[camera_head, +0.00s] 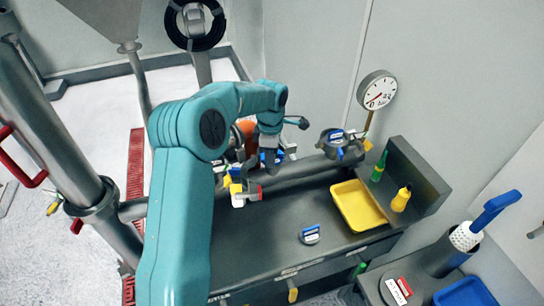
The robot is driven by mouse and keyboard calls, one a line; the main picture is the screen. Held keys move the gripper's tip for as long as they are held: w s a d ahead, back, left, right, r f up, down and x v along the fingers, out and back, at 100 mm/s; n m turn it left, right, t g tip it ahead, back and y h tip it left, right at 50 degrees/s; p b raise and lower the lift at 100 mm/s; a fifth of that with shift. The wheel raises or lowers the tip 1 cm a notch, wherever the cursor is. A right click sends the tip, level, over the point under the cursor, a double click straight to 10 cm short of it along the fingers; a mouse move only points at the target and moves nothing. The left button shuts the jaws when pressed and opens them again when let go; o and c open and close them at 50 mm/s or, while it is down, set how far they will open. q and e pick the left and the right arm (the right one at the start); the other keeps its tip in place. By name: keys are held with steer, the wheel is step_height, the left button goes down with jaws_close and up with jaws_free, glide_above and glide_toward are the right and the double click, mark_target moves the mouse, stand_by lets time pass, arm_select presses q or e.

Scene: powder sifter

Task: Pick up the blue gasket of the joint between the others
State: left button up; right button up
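A grey pipe (308,168) runs across the back of the bench, with a joint (246,184) between two others. This middle joint shows small yellow, blue and red parts. My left gripper (268,168) hangs down at it and partly hides it. A small blue patch (237,173) shows there; I cannot tell if it is the gasket. I cannot tell whether the gripper touches anything or whether its fingers are open. The right joint (338,143) has blue and yellow parts. The left joint (92,200) is a grey collar. My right gripper is not in view.
A yellow tray (345,191) lies on the dark bench (262,245), near a green bottle (380,167) and a yellow bottle (401,199). A small blue-and-white item (310,235) lies in front. A round gauge (377,90) stands behind.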

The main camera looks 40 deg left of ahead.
arm_select(q)
steer(key=shift+d, duration=0.1)
jaws_close()
steer(key=shift+r, duration=0.1)
